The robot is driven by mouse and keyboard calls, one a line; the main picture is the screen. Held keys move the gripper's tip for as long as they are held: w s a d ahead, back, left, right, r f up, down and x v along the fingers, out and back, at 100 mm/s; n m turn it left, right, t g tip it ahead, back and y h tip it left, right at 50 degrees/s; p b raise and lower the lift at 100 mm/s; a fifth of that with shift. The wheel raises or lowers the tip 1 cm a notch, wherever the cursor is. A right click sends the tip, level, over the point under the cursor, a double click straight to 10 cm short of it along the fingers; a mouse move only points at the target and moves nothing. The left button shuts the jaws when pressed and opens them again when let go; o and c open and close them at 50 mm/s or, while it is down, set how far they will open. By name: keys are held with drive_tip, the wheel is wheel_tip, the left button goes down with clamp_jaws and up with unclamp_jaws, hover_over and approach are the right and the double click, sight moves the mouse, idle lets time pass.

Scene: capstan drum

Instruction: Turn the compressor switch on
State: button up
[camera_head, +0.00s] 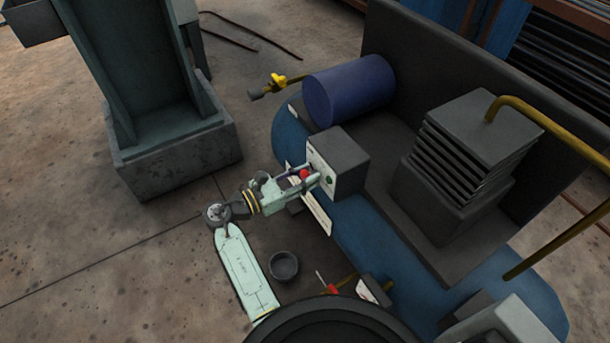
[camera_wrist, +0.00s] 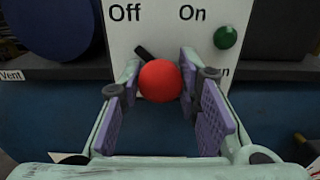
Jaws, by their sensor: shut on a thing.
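The compressor switch is a lever with a round red knob (camera_wrist: 160,81) on the white panel (camera_wrist: 165,30) of a dark box (camera_head: 345,158). The panel reads "Off" at left and "On" at right, with a green button (camera_wrist: 226,37) near "On". A black piece of the lever shows at the knob's upper left, below "Off" and left of "On". My gripper (camera_head: 302,177) is at the panel, shut on the red knob, with purple finger pads (camera_wrist: 209,105) on its left and right sides. The exact contact is partly hidden.
The box sits on a blue tank (camera_head: 360,225) with a dark blue cylinder (camera_head: 349,91) and a finned block (camera_head: 450,150). A yellow valve (camera_head: 279,80) stands left of the cylinder. A grey column base (camera_head: 180,155) is at left. Open floor lies at lower left.

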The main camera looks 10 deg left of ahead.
drive_tip(key=c, duration=0.3)
drive_tip(key=shift+m, duration=0.3)
drive_tip(key=m, duration=0.3)
drive_tip(key=m+b, duration=0.1)
drive_tip(key=m, duration=0.4)
drive_tip(key=shift+f+b, duration=0.15)
drive_tip(key=shift+b, duration=0.2)
drive_tip(key=m+b, duration=0.3)
drive_tip(key=m, duration=0.2)
drive_tip(key=shift+f, duration=0.1)
drive_tip(key=shift+m+b, duration=1.65)
drive_tip(key=shift+m, duration=0.45)
drive_tip(key=shift+s, duration=0.1)
